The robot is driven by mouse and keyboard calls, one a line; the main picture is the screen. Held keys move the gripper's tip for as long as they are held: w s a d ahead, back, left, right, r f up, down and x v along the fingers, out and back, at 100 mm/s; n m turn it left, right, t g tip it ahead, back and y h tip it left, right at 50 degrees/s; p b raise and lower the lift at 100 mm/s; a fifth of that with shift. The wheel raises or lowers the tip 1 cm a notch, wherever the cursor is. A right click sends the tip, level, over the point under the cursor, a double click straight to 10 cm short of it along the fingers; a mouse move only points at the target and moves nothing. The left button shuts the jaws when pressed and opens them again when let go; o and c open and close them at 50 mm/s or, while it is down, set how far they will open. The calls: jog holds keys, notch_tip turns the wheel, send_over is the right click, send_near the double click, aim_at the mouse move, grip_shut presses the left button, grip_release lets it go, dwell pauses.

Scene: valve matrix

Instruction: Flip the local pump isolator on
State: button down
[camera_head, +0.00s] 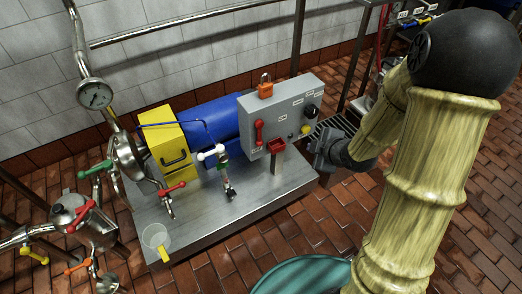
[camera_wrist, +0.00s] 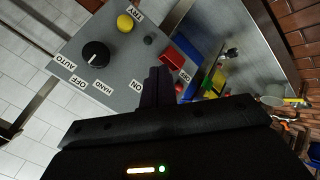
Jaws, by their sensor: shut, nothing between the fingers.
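The pump isolator appears to be the red lever (camera_head: 259,132) on the left part of the grey control box's front face (camera_head: 285,115). It stands roughly upright. An ON label (camera_wrist: 136,85) lies just left of the fingers. My gripper (camera_head: 317,147) is right of the box in the head view; its fingers (camera_wrist: 158,74) are shut and empty in front of the panel. Contact with the lever cannot be told.
The blue motor (camera_head: 212,118) and yellow guard (camera_head: 163,135) stand left.

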aim_at(250, 140)
jog(key=s+a+f+n+y+b, duration=0.3)
jog(key=a+n+y+b, duration=0.3)
jog(key=a+n+y, duration=0.3)
jog(key=f+n+y, duration=0.1)
jog(key=n+y, duration=0.2)
jog(key=n, duration=0.1)
jog(key=shift+f+n+g, duration=0.2)
jog(key=shift+n+g, duration=0.1)
jog(key=shift+n, duration=0.1)
jog(key=shift+a, duration=0.1)
jog(key=b+x, duration=0.4)
jog(key=x, duration=0.6)
jog(key=shift+w+d+b, duration=1)
jog(key=shift+w+d, duration=0.4)
jog(key=shift+d, duration=0.1)
